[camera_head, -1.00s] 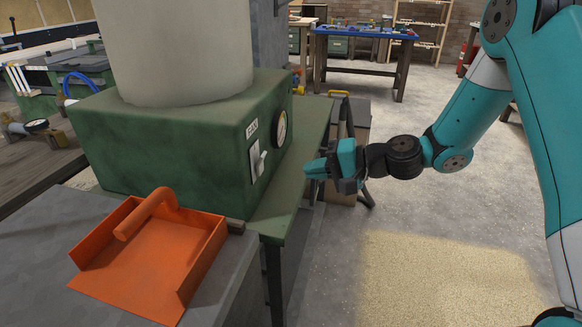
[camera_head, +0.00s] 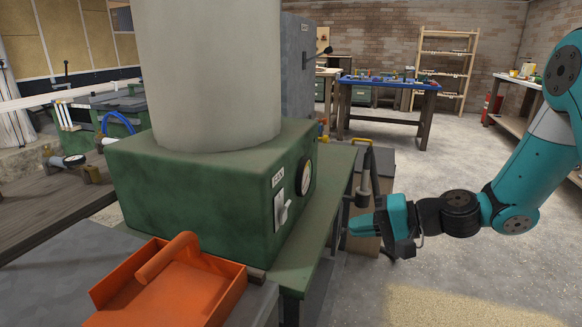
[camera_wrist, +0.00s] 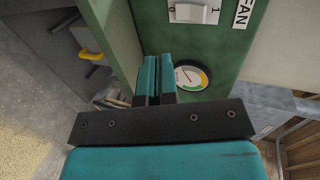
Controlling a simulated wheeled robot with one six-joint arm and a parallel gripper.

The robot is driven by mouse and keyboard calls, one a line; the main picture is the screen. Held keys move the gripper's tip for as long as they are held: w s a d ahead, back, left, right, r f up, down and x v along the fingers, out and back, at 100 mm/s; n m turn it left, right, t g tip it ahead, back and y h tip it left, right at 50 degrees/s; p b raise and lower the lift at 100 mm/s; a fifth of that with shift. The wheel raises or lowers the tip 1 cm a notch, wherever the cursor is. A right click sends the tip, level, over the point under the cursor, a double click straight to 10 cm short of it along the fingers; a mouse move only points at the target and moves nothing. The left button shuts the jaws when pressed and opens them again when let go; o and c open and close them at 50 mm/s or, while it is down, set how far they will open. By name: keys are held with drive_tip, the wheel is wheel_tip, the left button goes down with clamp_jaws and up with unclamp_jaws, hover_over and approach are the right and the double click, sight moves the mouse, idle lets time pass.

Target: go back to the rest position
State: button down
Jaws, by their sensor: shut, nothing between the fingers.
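My gripper (camera_head: 372,226) is at the end of my teal and black arm, just right of the green fan box (camera_head: 205,190). Its fingers point left toward the box's front face. The wrist view shows the two teal fingers (camera_wrist: 156,80) close together with nothing held between them. Beyond the fingertips are the white switch (camera_wrist: 194,11) and the round gauge (camera_wrist: 191,78) on the green panel. In the head view the switch (camera_head: 281,209) sits under the FAN label, and its lever appears tilted up. The fingers look apart from the panel.
An orange dustpan-like tray (camera_head: 170,290) lies on the grey surface at lower left. The green table (camera_head: 325,215) runs beneath the box. A blue-topped workbench (camera_head: 388,85) is at the back. Open floor lies to the right.

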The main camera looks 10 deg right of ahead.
drive_tip(key=s+a+r+n+g+h, duration=0.2)
drive_tip(key=s+a+r+n+g, duration=0.15)
drive_tip(key=s, duration=0.25)
drive_tip(key=s+a+r+n+g+h, duration=0.2)
drive_tip(key=s+a+n, duration=0.2)
drive_tip(key=s, duration=0.2)
drive_tip(key=s+d+r+n+h, duration=0.2)
drive_tip(key=s+r+n+h, duration=0.15)
drive_tip(key=s, duration=0.85)
wheel_tip(320, 180, up, 14)
drive_tip(key=p, duration=1.4)
drive_tip(key=shift+s+d+n+h, duration=0.3)
drive_tip(key=shift+d+h, duration=0.15)
